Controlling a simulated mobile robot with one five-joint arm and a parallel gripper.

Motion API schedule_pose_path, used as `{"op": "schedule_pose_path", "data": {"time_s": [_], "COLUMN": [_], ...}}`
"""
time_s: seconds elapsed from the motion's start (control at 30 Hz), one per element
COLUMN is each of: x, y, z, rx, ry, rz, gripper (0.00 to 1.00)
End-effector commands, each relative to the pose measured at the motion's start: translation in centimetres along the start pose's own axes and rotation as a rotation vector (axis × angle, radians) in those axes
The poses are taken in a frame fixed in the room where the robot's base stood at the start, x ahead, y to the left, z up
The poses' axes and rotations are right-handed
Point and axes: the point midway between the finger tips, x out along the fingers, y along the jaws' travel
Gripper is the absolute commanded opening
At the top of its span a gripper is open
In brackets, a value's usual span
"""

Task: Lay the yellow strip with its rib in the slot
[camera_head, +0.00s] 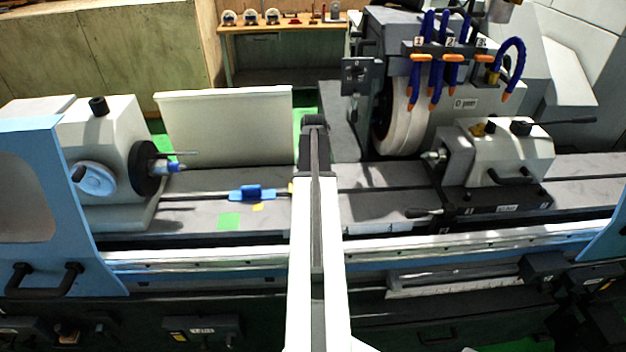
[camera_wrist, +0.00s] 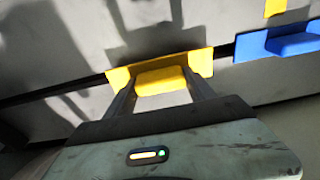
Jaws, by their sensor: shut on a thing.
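The yellow strip (camera_wrist: 160,77) is between the two fingers of my gripper (camera_wrist: 159,84) in the wrist view, and the gripper is shut on its raised middle block. The strip lies over the dark line of the slot (camera_wrist: 50,92), roughly along it. Its underside and rib are hidden, so I cannot tell whether the rib is in the slot. In the head view only a small yellow end (camera_head: 291,188) shows beside my arm, which hides the gripper. The slot (camera_head: 205,196) runs along the grey machine table there.
A blue strip (camera_head: 252,193) sits on the slot just left of the yellow strip; it also shows in the wrist view (camera_wrist: 285,42). Green (camera_head: 229,221) and yellow (camera_head: 258,207) patches mark the table. The grinding wheel (camera_head: 403,120) and tailstock (camera_head: 510,155) stand to the right.

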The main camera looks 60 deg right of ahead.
Motion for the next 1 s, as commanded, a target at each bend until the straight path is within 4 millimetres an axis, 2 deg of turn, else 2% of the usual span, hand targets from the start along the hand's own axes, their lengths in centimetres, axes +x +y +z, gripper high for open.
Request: {"op": "schedule_pose_path", "data": {"time_s": [1.0], "x": [2.5], "y": [0.0], "z": [0.3], "rx": [0.000], "ry": [0.000], "rz": [0.000], "gripper": [0.20]}}
